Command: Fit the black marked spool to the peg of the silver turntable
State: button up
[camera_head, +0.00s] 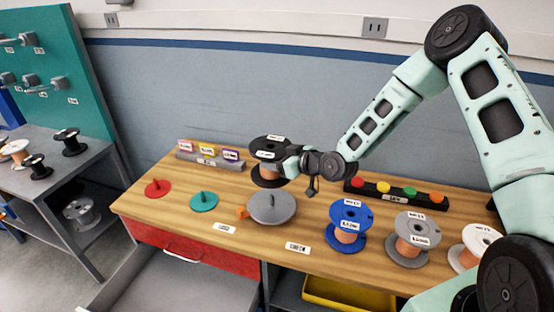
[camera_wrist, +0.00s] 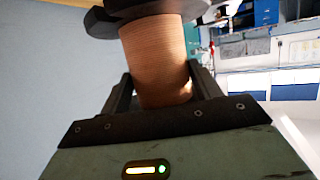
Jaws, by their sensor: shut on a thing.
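The black marked spool (camera_head: 268,148) has black flanges, white labels and a copper-coloured winding. My gripper (camera_head: 297,163) is shut on it and holds it upright. In the wrist view the two fingers (camera_wrist: 160,85) stand on either side of the copper winding (camera_wrist: 155,50), with a black flange (camera_wrist: 150,8) beyond. The silver turntable (camera_head: 271,208) is a grey disc on the wooden bench, just below the spool in the head view. Its peg shows only in part, close under the spool. I cannot tell the exact gap between spool and peg.
A teal turntable (camera_head: 204,202) and a red turntable (camera_head: 158,187) stand to the left. A blue spool (camera_head: 349,224), a grey spool (camera_head: 411,238) and a white-topped spool (camera_head: 476,243) stand to the right. A rack with coloured knobs (camera_head: 395,193) lies behind them. A small orange piece (camera_head: 242,212) sits beside the silver disc.

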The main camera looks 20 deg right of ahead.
aim_at(277, 174)
jog(key=shift+f+b, duration=1.2)
jog(key=shift+f, duration=0.05)
dwell(0.7)
jog(key=shift+f+b, duration=1.5)
jog(key=shift+b, duration=0.15)
jog(key=shift+f, duration=0.1)
jog(key=shift+f+b, duration=1.4)
jog(key=shift+b, duration=0.2)
jog(key=shift+f+b, duration=0.2)
jog(key=shift+b, duration=0.15)
dwell(0.4)
jog(key=shift+f+b, duration=1.2)
jog(key=shift+f, duration=0.05)
jog(key=shift+f, duration=0.1)
dwell(0.6)
